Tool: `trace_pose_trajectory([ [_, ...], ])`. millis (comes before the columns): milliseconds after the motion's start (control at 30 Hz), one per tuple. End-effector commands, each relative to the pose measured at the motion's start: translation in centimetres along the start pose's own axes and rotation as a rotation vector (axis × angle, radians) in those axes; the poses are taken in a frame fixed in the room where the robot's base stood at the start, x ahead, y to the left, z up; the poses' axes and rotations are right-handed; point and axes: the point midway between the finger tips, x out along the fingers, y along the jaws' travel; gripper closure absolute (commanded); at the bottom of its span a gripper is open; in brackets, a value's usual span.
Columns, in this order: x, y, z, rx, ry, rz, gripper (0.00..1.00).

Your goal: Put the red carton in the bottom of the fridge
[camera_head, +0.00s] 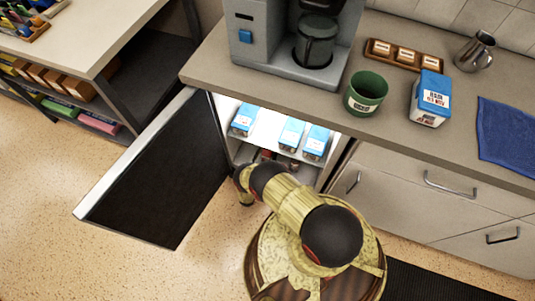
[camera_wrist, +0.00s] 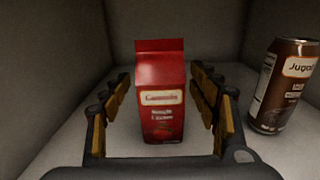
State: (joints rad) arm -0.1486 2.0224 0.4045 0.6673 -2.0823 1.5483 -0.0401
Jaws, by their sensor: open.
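The red carton (camera_wrist: 160,95) stands upright on the floor of a pale, boxed-in compartment in the wrist view, with a cream label on its front. My gripper (camera_wrist: 160,102) is open, with one finger on each side of the carton. Gaps show between the fingers and the carton. In the head view, the fridge (camera_head: 268,128) under the counter is open and my arm reaches down towards its lower part. There, my fingers are hidden and the red carton cannot be made out clearly.
A brown can (camera_wrist: 285,87) stands right of the carton. Blue-topped cartons (camera_head: 291,133) stand on the fridge's upper shelf. The open fridge door (camera_head: 160,175) extends left. The counter holds a coffee machine (camera_head: 262,45), a green mug (camera_head: 365,94) and a blue carton (camera_head: 430,99).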

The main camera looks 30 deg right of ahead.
Motion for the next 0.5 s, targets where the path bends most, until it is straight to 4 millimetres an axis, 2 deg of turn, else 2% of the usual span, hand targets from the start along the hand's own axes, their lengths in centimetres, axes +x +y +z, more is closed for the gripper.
trace_pose_trajectory([
  [300,-6.5,0.0,0.0,-0.003,0.002,0.006,0.39],
  [500,-9.4,0.0,0.0,-0.001,0.001,0.005,0.39],
])
